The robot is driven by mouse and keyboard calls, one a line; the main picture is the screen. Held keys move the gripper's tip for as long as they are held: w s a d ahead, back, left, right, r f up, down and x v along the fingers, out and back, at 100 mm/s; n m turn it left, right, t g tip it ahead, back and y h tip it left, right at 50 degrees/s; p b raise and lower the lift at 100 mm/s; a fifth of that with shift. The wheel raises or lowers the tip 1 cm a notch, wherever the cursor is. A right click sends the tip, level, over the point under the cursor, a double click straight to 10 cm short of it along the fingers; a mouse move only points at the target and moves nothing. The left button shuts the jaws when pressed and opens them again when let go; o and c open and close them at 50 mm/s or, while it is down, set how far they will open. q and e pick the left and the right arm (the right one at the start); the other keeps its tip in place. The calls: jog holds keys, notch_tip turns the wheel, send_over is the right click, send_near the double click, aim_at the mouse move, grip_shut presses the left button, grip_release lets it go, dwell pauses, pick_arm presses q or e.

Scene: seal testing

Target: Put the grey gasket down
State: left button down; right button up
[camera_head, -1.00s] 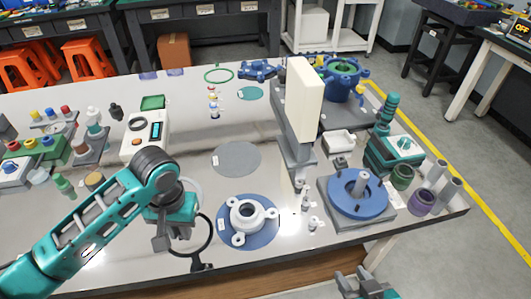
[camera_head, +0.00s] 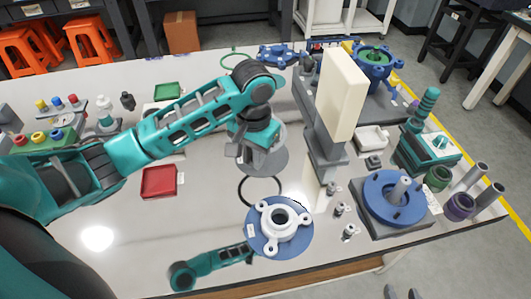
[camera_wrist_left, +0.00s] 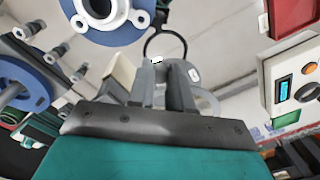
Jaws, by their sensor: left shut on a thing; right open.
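I cannot tell the ring's exact height over the table. My right gripper (camera_head: 401,293) is open and empty at the bottom edge, mostly cut off.
A white flange (camera_head: 297,218) on a blue disc (camera_head: 265,245) stands close in front of the ring. A tall cream block on a grey stand (camera_head: 325,160) rises to the right. A red tray (camera_head: 158,183) lies left, beneath my arm. A blue round fixture (camera_head: 375,208) is at right.

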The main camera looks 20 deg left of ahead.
pick_arm(q)
notch_tip(320, 180, up, 7)
jog(key=m, duration=0.1)
send_over(255, 177)
notch_tip(255, 177, down, 16)
jog(key=shift+s+d+r+b, duration=0.1)
jog(key=shift+r+b, duration=0.15)
jog(key=shift+b, duration=0.5)
notch_tip(255, 177, down, 4)
jog(key=shift+f+b, duration=0.25)
jog(key=shift+b, duration=0.2)
jog(key=c, duration=1)
grip_release()
jog(key=shift+c, duration=0.2)
